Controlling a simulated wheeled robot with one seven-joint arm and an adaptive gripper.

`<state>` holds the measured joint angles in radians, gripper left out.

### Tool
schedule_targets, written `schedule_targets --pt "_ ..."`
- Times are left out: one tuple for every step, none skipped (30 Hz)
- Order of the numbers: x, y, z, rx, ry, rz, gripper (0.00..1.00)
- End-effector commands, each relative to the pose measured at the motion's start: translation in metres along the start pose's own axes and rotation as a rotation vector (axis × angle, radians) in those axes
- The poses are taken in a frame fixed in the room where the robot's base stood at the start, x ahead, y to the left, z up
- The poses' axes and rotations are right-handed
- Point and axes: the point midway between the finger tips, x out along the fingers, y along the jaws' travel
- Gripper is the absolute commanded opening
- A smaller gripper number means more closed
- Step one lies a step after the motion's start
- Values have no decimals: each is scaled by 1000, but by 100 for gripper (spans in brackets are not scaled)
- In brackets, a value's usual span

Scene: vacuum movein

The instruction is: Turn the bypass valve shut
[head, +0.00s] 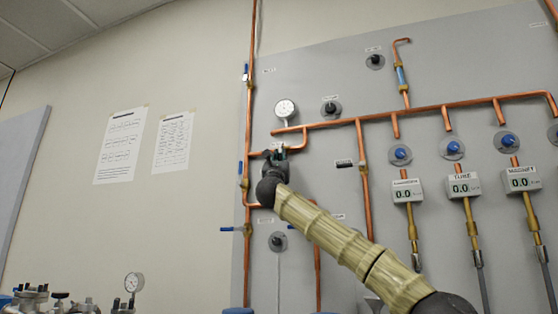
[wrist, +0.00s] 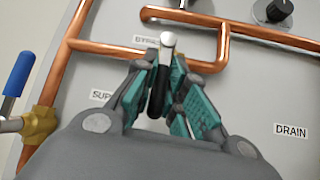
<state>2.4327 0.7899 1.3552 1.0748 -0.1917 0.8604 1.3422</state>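The bypass valve sits on the short copper branch below the gauge, largely hidden behind my fingers in both views. Its dark handle (wrist: 158,92) with a pale metal end (wrist: 167,42) shows between my fingers in the wrist view. My gripper (wrist: 165,68) has its teal-and-grey fingers drawn in on both sides of this handle and looks shut on it; the exact contact is hard to see. In the head view my gripper (head: 276,152) is at the branch pipe, by the panel. A label partly covered by the handle's end reads "BY…" (wrist: 146,41).
A blue-handled valve (wrist: 18,75) stands close at left by a partly hidden "SUP…" label (wrist: 101,95). Copper pipes (wrist: 110,50) run around my fingers. A black knob (wrist: 275,10) is at upper right. A gauge (head: 286,109) is just above my gripper. Bare panel lies right, near "DRAIN" (wrist: 291,131).

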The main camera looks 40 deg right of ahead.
Motion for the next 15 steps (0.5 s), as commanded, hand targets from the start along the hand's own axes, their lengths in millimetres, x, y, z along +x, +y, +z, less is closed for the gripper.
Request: schedule_targets --pt "1 -1 0 0 0 -2 25" --pt "1 -1 0 0 0 -1 30" --pt "1 -1 0 0 0 -1 35" --pt "1 -1 0 0 0 -1 35" --pt "0 0 0 0 0 -1 35" --pt "0 0 0 0 0 0 35" --pt "0 0 0 0 0 0 35" --pt "0 0 0 0 0 0 35" --pt "0 0 0 0 0 0 35" --pt "0 0 0 0 0 0 35" --pt "0 0 0 0 0 0 35" --pt "0 0 0 0 0 0 35" --pt "-1 0 0 0 0 1 35" --pt "-2 0 0 0 0 1 35" --pt "-3 1 0 0 -1 2 35"
